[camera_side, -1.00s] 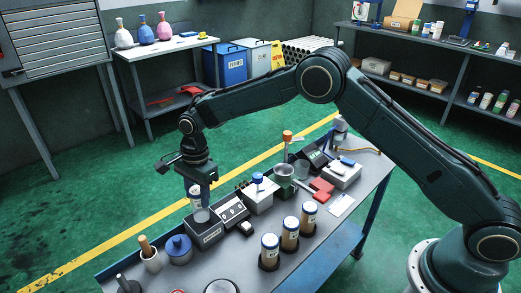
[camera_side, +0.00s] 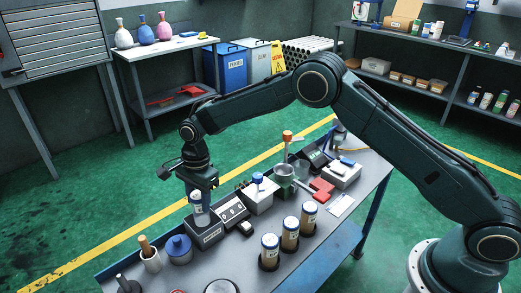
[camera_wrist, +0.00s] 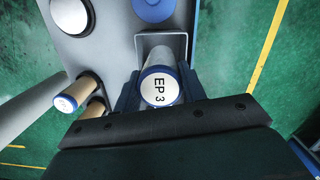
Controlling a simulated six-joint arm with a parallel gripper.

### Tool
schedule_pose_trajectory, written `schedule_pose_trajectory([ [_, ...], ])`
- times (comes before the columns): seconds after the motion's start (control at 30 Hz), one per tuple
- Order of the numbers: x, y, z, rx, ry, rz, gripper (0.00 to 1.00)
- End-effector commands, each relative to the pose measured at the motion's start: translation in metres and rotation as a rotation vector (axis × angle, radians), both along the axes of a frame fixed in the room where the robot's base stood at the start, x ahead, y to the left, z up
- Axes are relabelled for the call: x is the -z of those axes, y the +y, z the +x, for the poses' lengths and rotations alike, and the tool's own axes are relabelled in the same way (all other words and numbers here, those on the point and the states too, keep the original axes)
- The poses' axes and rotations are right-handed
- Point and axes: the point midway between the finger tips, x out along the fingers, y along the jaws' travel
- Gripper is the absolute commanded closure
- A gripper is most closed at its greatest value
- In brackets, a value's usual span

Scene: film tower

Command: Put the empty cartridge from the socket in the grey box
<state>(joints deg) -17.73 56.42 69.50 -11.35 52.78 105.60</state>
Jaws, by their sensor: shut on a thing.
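A cartridge (camera_side: 198,206) with a pale, empty-looking body and a white label hangs upright from my gripper (camera_side: 200,186). In the wrist view, my gripper (camera_wrist: 158,92) is shut around its top, a white disc with a blue rim marked "EP 3" (camera_wrist: 160,88). The grey box (camera_side: 207,238) stands on the bench directly below the cartridge. Its rim (camera_wrist: 183,38) shows around the cartridge's lower end in the wrist view. The lower end is at or just inside the box's opening; I cannot tell whether it touches the bottom.
A blue-lidded pot (camera_side: 179,250) stands left of the box, and a black-and-white device (camera_side: 233,213) right of it. Several brown cartridges with pale caps (camera_side: 290,234) stand to the right. A white box with a blue cap (camera_side: 259,195) is farther back.

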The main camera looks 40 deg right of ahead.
Motion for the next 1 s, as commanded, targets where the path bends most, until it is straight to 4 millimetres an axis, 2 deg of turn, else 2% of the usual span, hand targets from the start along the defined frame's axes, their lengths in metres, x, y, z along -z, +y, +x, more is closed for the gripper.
schedule_pose_trajectory([
  [1.0, 0.018, 0.000, 0.000, 0.000, 0.000, 0.000, 0.85],
])
